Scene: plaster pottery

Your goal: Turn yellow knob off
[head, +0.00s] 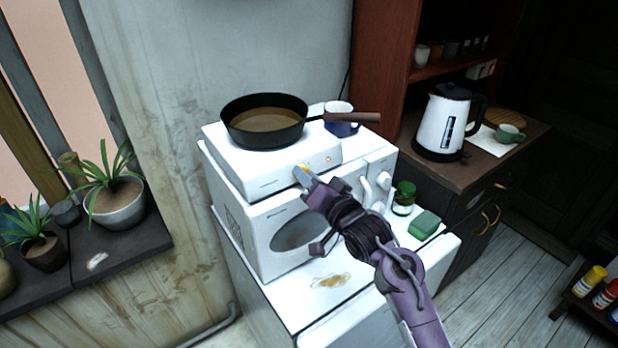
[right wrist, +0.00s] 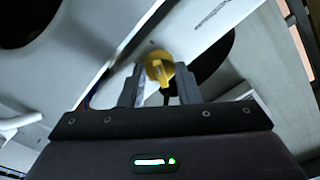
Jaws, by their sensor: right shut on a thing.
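The yellow knob (head: 303,168) is on the front face of the white hot plate (head: 262,184), which stands on top of the white microwave-like oven (head: 250,235). My right gripper (head: 309,181) reaches up to it from the lower right and is shut on it. In the right wrist view, the yellow knob (right wrist: 158,68) sits between the two grey fingers of my right gripper (right wrist: 160,85). The fingers partly hide the knob in the head view. My left gripper is not in view.
A black pan (head: 264,120) stands on the hot plate, its handle pointing right, beside a blue and white mug (head: 341,127). A green jar (head: 404,197) and green sponge (head: 424,224) lie right of the oven. A kettle (head: 443,122) stands on the right counter.

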